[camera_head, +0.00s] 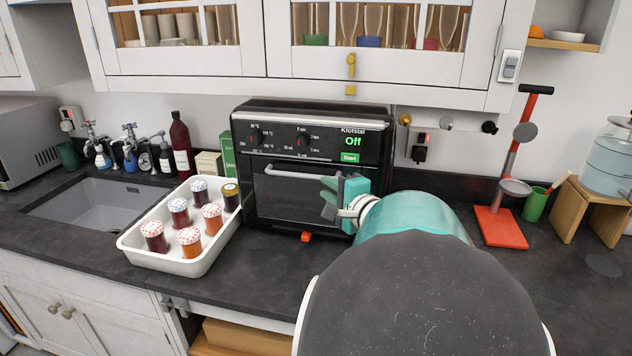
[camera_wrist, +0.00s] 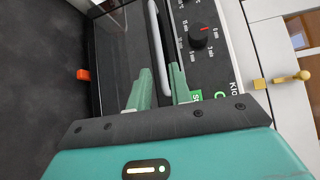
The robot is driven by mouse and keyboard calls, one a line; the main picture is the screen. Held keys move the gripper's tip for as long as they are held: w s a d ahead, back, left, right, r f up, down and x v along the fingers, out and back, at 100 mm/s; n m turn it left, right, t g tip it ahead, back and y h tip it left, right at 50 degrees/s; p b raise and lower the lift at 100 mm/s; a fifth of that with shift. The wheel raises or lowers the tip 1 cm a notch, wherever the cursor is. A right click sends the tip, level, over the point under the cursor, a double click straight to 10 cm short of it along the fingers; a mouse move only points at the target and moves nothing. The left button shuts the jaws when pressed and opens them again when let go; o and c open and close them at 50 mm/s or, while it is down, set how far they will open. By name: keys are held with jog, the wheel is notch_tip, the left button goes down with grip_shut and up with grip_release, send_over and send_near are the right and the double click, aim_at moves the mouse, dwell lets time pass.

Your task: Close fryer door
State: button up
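The fryer (camera_head: 300,118) is a black countertop oven with two knobs and a green "Off" display. Its dark glass door (camera_head: 285,200) stands upright and looks flush with the front, though a small gap cannot be ruled out. A pale bar handle (camera_head: 290,172) runs along the door's top. My gripper (camera_head: 328,196) is at the right part of the door, fingers toward it. In the wrist view, the green fingers (camera_wrist: 160,92) are spread apart, with the handle (camera_wrist: 157,50) appearing between them. Contact cannot be told. My gripper hides the handle's right end.
A white tray (camera_head: 140,243) of several jars stands left of the fryer, close to its side. An orange piece (camera_head: 306,237) sits at the fryer's lower front. A red stand (camera_head: 500,228) is at the right. Cabinets (camera_head: 390,65) hang above. Counter in front is partly clear.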

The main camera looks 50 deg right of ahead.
jog(key=shift+v, duration=1.65)
